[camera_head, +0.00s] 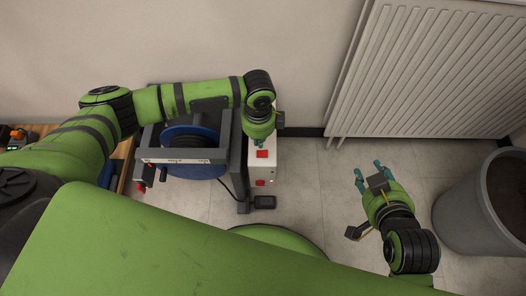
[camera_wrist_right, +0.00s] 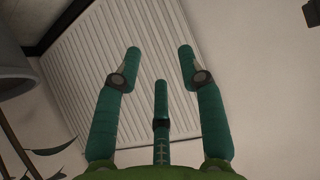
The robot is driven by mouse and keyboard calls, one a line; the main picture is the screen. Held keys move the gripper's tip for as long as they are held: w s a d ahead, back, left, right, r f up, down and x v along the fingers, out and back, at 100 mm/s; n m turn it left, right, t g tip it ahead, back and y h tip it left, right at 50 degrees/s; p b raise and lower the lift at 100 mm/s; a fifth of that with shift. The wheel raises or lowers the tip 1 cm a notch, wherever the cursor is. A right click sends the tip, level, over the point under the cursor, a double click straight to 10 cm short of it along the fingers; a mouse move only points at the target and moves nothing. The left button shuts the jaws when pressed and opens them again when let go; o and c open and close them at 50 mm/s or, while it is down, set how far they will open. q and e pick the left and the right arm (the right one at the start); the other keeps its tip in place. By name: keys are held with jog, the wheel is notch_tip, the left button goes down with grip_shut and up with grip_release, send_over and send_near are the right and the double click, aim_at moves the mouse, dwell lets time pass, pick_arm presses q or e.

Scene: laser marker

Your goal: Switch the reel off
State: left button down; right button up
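The reel (camera_head: 190,150) is a blue drum with dark cable, held in a grey frame, left of centre in the head view. Beside it on the right stands a white control box (camera_head: 262,170) with red switches (camera_head: 262,154) on its top and front. My left gripper (camera_head: 259,143) is right over the box's top, close to the upper red switch; its fingers are mostly hidden under the wrist. I cannot tell whether they touch the switch. My right gripper (camera_head: 368,172) is open and empty over the floor at the right; its spread teal fingers show in the right wrist view (camera_wrist_right: 160,75).
A white radiator (camera_head: 430,70) is on the back wall. A grey bin (camera_head: 480,205) stands at the far right. A black pedal-like block (camera_head: 264,202) lies on the floor by the frame. A wooden bench with tools (camera_head: 25,135) is at the left. Floor between box and right gripper is clear.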

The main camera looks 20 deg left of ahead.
jog(key=s+d+f+g+h+p, duration=0.1)
jog(key=s+d+f+g, duration=0.2)
jog(key=s+f+g, duration=0.2)
jog(key=shift+s+m, duration=0.3)
jog(key=shift+s, duration=0.9)
